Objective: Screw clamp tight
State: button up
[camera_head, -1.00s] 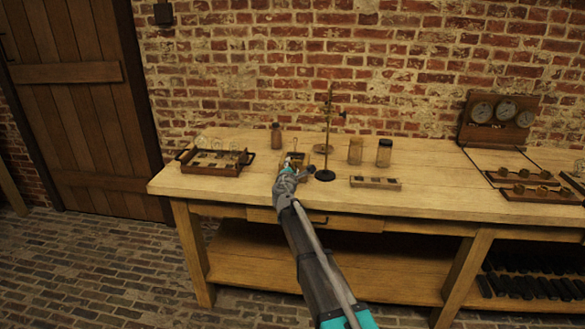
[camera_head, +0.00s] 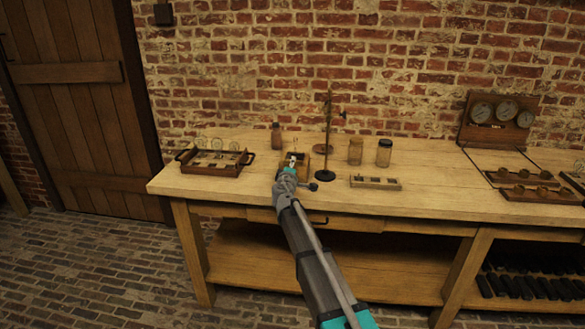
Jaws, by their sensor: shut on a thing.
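My gripper (camera_head: 291,162) is at the near left of the bench, low over a small wooden box (camera_head: 303,155), seen from behind. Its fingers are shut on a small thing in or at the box. The thing is too small and too covered by my gripper to make out. A screw clamp cannot be told apart for certain. A tall thin stand (camera_head: 328,135) with a round dark base is upright just right of my gripper, apart from it. A small dark fitting (camera_head: 343,115) sticks out to the right near its top.
A wooden tray (camera_head: 184,158) with handles and several round glass pieces is to the left. A brown bottle (camera_head: 276,136) is behind my gripper. Two jars (camera_head: 355,151) (camera_head: 384,153) and a slotted wooden block (camera_head: 375,183) are to the right. A gauge board (camera_head: 497,118) is far right.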

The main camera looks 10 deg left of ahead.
dwell(0.3)
jog(key=o, duration=1.2)
jog(key=shift+c, duration=0.2)
jog(key=s, duration=1.2)
jog(key=shift+a, duration=0.2)
